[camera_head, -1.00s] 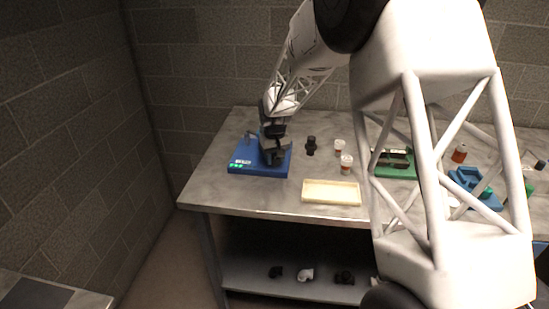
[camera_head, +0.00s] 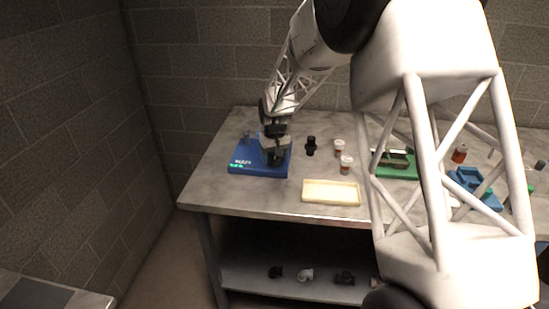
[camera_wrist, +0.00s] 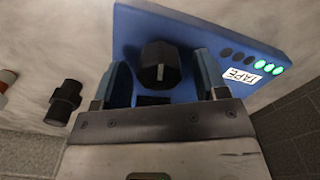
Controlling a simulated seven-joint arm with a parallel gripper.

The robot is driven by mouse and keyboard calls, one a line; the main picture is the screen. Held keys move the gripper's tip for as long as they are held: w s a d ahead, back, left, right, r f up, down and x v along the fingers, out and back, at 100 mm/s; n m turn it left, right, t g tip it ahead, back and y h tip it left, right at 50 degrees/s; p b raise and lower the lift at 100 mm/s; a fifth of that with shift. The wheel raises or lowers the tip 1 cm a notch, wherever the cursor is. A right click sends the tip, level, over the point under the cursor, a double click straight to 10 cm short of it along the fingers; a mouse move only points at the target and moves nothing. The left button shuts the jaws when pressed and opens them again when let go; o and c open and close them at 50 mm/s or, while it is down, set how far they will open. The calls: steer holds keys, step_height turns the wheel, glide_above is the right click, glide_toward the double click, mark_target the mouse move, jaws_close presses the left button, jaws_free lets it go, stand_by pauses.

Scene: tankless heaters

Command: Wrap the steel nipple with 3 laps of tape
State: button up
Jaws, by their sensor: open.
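The blue tape station (camera_head: 262,170) sits at the left of the bench, with a "TAPE" label and green lights on its edge. In the wrist view the station (camera_wrist: 195,38) shows three lit green lights and several dark ones. My gripper (camera_head: 273,160) is over the station. In the wrist view its two blue fingers (camera_wrist: 164,78) are open on either side of a black faceted knob-like part (camera_wrist: 160,62), with a gap at each side. A small grey post (camera_head: 247,134) stands at the station's back left. I cannot make out the steel nipple for certain.
A black fitting (camera_head: 311,145) stands right of the station; it also shows in the wrist view (camera_wrist: 65,102). Two white-capped jars (camera_head: 346,164) and a cream tray (camera_head: 331,192) are further right. A green fixture (camera_head: 396,170) and a blue holder (camera_head: 470,180) lie beyond.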

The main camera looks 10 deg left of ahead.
steer(key=shift+r, duration=3.75)
steer(key=shift+s+d+r, duration=0.25)
steer(key=shift+d+r, duration=0.1)
steer(key=shift+r, duration=0.05)
steer(key=s+d+r+m+t, duration=0.1)
steer(key=s+d+r, duration=0.5)
steer(key=s+d, duration=0.4)
steer(key=s+d+r+m, duration=0.2)
steer(key=s+d+r, duration=0.5)
steer(key=s+d, duration=0.3)
steer(key=s+d+m, duration=0.1)
steer(key=s+d, duration=0.2)
steer(key=s, duration=0.6)
steer(key=s+d+f+t, duration=0.1)
steer(key=s+d, duration=0.2)
steer(key=s, duration=0.6)
steer(key=s+d+f+m, duration=0.1)
steer(key=s+d, duration=0.2)
steer(key=s, duration=0.7)
steer(key=shift+d+f+m+t, duration=0.25)
steer(key=shift+d+m+t, duration=0.05)
steer(key=shift+d, duration=0.1)
